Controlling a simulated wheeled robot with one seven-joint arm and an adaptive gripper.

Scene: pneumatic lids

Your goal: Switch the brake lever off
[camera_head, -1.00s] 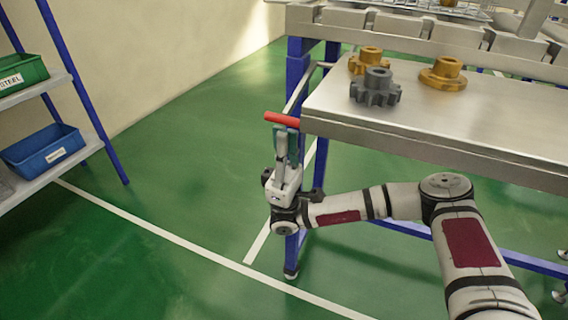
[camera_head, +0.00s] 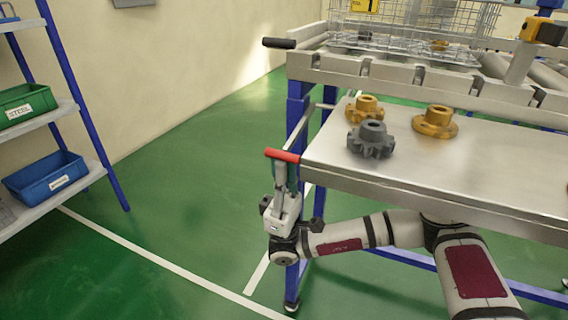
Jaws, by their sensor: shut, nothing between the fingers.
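The lever with a red grip (camera_head: 283,155) sticks out at the near left corner of the steel worktable (camera_head: 400,185). A second lever with a black grip (camera_head: 279,43) sticks out to the left higher up, at the end of the roller conveyor. Which of them is the brake lever is not labelled in view. My gripper (camera_head: 281,172) points up from below, its fingertips shut right under the red grip. I cannot tell whether they touch it. My arm runs to the right below the table edge.
A wire basket (camera_head: 415,30) sits on the roller conveyor (camera_head: 420,78) behind. A shelf with green (camera_head: 28,104) and blue bins (camera_head: 46,176) stands left. The green floor between is clear.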

